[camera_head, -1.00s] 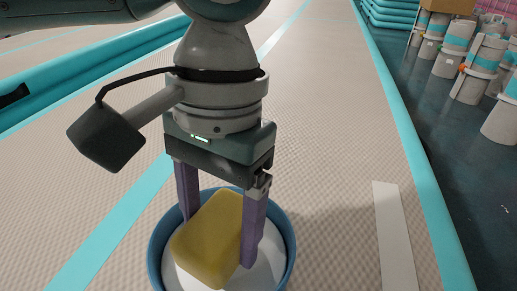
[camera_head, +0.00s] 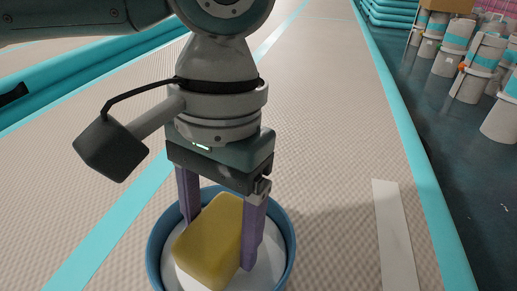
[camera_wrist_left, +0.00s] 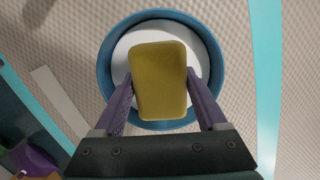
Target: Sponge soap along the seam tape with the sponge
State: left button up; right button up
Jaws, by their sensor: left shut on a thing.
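My left gripper (camera_head: 220,222) points down with its purple fingers on either side of a yellow sponge (camera_head: 209,243), shut on it. The sponge is over or inside a blue bowl (camera_head: 290,240) with white content (camera_head: 268,262). The left wrist view shows the sponge (camera_wrist_left: 159,80) between the fingers, with the bowl's rim (camera_wrist_left: 104,72) around it; whether it touches the white content I cannot tell. A white strip of tape (camera_head: 394,235) lies on the textured surface to the right of the bowl. My right gripper is not in view.
The beige textured surface (camera_head: 330,150) has turquoise bands, one along its right edge (camera_head: 420,165). Beyond that is a dark floor (camera_head: 470,180) with several grey and turquoise cylinders (camera_head: 478,70). The surface between bowl and white strip is clear.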

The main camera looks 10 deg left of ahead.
aim_at(213, 232)
pick_arm(q)
jog(key=shift+f+p, duration=0.1)
jog(key=shift+p, duration=0.25)
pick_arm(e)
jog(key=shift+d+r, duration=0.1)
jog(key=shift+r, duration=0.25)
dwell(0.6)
pick_arm(q)
jog(key=shift+a+f, duration=0.1)
jog(key=shift+f, duration=0.05)
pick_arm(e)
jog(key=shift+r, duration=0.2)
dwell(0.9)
pick_arm(q)
jog(key=shift+p, duration=0.3)
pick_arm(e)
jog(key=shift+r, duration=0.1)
pick_arm(q)
notch_tip(213, 232, up, 8)
jog(key=p, duration=0.9)
jog(key=shift+f, duration=0.25)
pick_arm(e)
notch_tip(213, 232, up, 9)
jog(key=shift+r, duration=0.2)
pick_arm(q)
jog(key=shift+f, duration=0.1)
